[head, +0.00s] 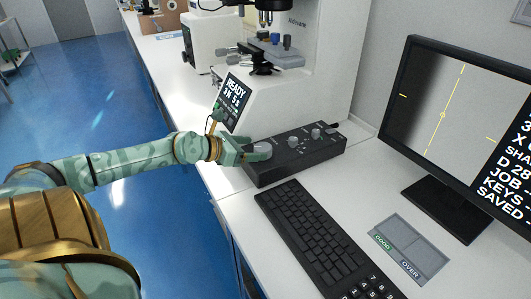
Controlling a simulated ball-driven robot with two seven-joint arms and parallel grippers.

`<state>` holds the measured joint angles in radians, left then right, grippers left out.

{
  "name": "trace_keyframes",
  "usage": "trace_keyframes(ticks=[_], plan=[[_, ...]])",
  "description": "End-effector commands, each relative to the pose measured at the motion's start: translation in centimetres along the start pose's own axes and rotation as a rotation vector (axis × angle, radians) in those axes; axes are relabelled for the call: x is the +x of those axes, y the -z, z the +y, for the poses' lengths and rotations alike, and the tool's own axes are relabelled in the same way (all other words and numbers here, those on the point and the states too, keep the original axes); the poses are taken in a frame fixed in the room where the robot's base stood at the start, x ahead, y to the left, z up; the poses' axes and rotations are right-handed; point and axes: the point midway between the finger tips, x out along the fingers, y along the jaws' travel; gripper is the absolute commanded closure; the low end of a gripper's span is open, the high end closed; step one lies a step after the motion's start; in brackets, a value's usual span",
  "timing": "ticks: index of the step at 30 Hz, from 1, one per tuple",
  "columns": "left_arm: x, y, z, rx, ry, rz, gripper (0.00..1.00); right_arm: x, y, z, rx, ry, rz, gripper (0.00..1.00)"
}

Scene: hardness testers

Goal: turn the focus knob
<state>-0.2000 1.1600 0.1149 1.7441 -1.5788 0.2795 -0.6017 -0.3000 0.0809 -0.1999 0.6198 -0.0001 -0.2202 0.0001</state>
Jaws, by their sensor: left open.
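A black control box (297,158) lies on the white bench in front of the hardness tester. A large silver knob (262,150) sits at its left end, and smaller silver knobs (316,133) stand along its top to the right. Their labels are too small to read, so I cannot tell which is marked focus. My left gripper (257,150) reaches in from the left, open, with its fingers at the large knob. Part of that knob is hidden by the fingers, and I cannot tell whether they touch it. My right gripper is not in view.
The hardness tester (330,60) with a READY screen (231,98) stands behind the box. A black keyboard (318,237) lies in front. A monitor (460,120) stands at right, near a GOOD/OVER tray (407,240).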

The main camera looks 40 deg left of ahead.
Motion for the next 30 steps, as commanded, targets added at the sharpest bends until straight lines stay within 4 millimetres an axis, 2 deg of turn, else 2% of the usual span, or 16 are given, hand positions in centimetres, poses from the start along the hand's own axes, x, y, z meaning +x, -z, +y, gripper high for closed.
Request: trace_keyframes(ticks=[3, 9, 21, 23, 26, 27, 30], plan=[[2.1, 0.2, 0.0, -0.001, 0.000, -0.001, 0.30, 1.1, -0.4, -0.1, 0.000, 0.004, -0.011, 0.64], [4.0, 0.1, 0.0, -0.003, 0.000, -0.001, 0.30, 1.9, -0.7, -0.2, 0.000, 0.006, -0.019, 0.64], [4.6, -0.1, 0.0, -0.002, -0.001, -0.001, 0.30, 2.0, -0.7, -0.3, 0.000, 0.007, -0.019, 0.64], [4.6, -0.1, 0.0, -0.002, 0.000, -0.001, 0.44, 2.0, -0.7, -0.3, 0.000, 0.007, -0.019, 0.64], [4.6, -0.1, 0.0, -0.002, 0.000, -0.001, 0.72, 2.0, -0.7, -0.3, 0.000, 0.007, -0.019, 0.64], [4.6, -0.1, 0.0, -0.002, 0.000, -0.001, 0.75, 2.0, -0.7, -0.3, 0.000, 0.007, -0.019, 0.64], [4.6, -0.1, 0.0, -0.003, -0.001, -0.001, 0.75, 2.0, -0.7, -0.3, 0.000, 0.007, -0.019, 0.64]])
